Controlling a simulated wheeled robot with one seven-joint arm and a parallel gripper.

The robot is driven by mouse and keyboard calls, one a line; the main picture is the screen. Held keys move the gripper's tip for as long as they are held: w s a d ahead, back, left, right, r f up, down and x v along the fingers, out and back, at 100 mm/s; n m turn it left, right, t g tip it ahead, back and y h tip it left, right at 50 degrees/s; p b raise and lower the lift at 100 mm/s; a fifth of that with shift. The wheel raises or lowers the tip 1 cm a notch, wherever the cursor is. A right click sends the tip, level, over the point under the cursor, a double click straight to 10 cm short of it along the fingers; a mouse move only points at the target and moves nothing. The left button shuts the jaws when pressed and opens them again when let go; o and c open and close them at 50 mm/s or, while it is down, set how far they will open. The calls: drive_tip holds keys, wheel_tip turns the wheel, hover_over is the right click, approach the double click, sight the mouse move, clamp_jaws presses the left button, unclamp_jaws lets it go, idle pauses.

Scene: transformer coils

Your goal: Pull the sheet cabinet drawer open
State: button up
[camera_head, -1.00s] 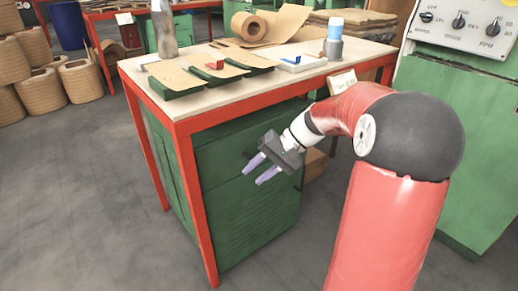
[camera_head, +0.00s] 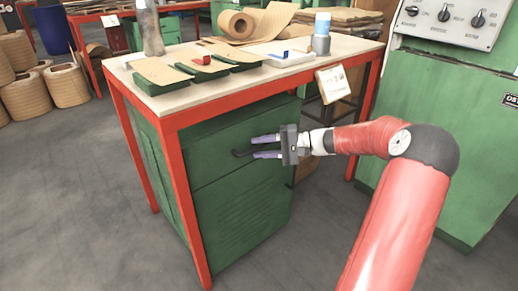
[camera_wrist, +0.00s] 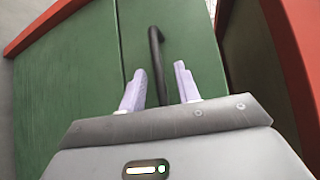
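The green sheet cabinet (camera_head: 240,215) stands under the red-framed table. Its upper drawer front (camera_head: 215,140) looks shut, flush with the panel below. A dark bar handle (camera_head: 239,153) sits on the drawer front; it also shows in the wrist view (camera_wrist: 155,45). My gripper (camera_head: 253,147) is open at the drawer front, its pale purple fingers pointing left at the handle. In the wrist view, my gripper (camera_wrist: 159,70) has one finger on each side of the handle, with visible gaps. Whether the fingertips reach fully past the bar I cannot tell.
The tabletop (camera_head: 190,100) holds green trays with brown sheets, a paper roll (camera_head: 235,23) and bottles. A red table leg (camera_head: 185,200) stands by the cabinet's left edge, another (camera_wrist: 290,50) near my gripper. A green control machine (camera_head: 460,110) stands right. Floor in front is clear.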

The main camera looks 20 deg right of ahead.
drive_tip(key=shift+w+a, duration=0.25)
drive_tip(key=shift+a, duration=0.25)
drive_tip(key=shift+c, duration=0.2)
clamp_jaws()
drive_tip(key=s+d+p, duration=0.2)
drive_tip(key=s+d, duration=0.2)
drive_tip(key=s, duration=0.9)
drive_tip(key=s+d+p, duration=0.2)
drive_tip(key=s+d, duration=0.2)
drive_tip(key=s, duration=0.8)
drive_tip(key=shift+s+d+p, duration=0.15)
drive_tip(key=shift+s+p, duration=0.2)
